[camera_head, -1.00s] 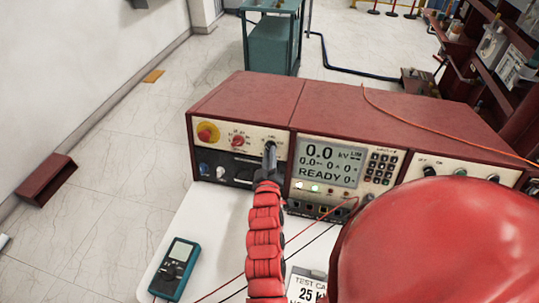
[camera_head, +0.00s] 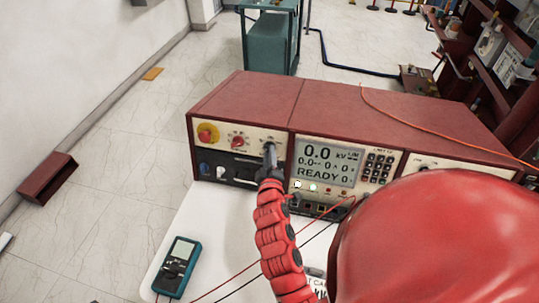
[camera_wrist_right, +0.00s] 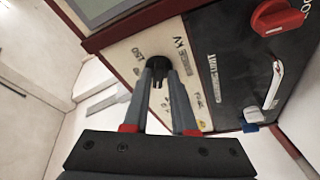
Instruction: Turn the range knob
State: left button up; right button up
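The range knob (camera_wrist_right: 155,63) is small and black, on the cream front panel of the red-cased test set (camera_head: 340,100). "RANGE kV" lettering is beside it in the right wrist view, where the panel appears turned round. My right gripper (camera_head: 270,152) is at this knob. In the right wrist view, its fingertips (camera_wrist_right: 157,76) lie on both sides of the knob and appear closed on it. In the head view the gripper mostly hides the knob, so its pointer setting cannot be read. My left gripper is not in view.
A red selector knob (camera_head: 238,141) and a yellow-ringed red button (camera_head: 207,132) are to the left on the panel. The display (camera_head: 327,162) reads 0.0 kV and READY. A teal meter (camera_head: 176,266) lies on the white table (camera_head: 215,235). Red and black leads cross the table.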

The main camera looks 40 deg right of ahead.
jog(key=shift+o, duration=1.3)
jog(key=p+v, duration=0.1)
jog(key=v, duration=1.6)
jog(key=shift+s+a, duration=0.15)
